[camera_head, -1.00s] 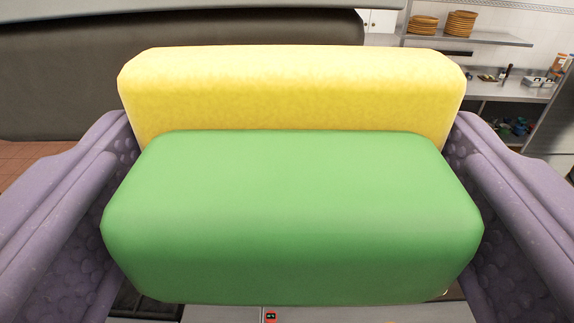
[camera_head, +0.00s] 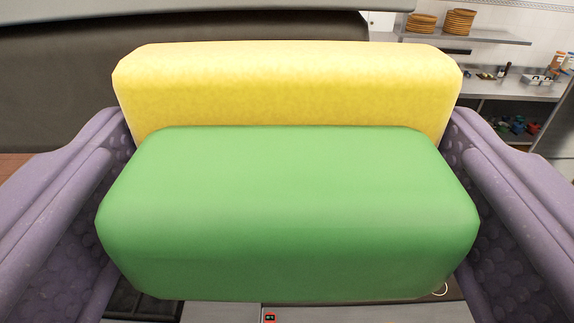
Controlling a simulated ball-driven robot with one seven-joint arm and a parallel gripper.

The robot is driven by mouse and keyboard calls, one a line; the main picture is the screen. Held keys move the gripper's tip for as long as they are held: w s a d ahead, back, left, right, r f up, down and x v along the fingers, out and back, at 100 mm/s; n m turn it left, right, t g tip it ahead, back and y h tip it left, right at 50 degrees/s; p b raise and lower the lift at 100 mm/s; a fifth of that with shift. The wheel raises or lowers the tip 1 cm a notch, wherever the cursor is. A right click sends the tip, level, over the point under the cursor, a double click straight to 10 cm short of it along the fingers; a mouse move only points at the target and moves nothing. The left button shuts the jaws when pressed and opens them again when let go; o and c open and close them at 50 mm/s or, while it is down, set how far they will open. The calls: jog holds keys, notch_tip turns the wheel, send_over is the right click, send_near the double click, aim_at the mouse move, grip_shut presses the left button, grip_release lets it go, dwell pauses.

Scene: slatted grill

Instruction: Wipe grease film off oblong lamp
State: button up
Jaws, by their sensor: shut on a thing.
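A sponge with a yellow part (camera_head: 290,85) and a green part (camera_head: 288,215) fills the middle of the head camera view. My gripper (camera_head: 287,150) is shut on the sponge, with one purple finger at its left end and the other at its right end. The yellow part is on the far side and the green part is nearer. I cannot make out an oblong lamp or a grease film in this view. The sponge hides much of what lies beyond and below it.
A large dark panel (camera_head: 60,95) with a grey upper edge spans the back left. Metal shelves (camera_head: 480,36) at the upper right hold stacked plates (camera_head: 459,21), with small items below. A grey surface with a small red-and-black part (camera_head: 269,317) shows at the bottom.

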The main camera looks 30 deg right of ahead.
aim_at(291, 287)
jog(key=shift+x, duration=0.85)
jog(key=shift+w+a, duration=0.45)
jog(key=shift+a, duration=0.4)
jog(key=shift+w+a, duration=0.4)
jog(key=shift+a, duration=0.45)
jog(key=shift+w, duration=0.2)
jog(key=shift+s+d, duration=0.5)
jog(key=shift+d, duration=0.35)
jog(key=shift+s+d, duration=0.55)
jog(key=shift+d, duration=0.3)
jog(key=shift+s, duration=0.1)
jog(key=shift+s+a+f, duration=0.1)
jog(key=shift+s+a, duration=0.1)
jog(key=shift+s, duration=0.1)
jog(key=shift+b+v, duration=0.85)
jog(key=shift+v, duration=1.55)
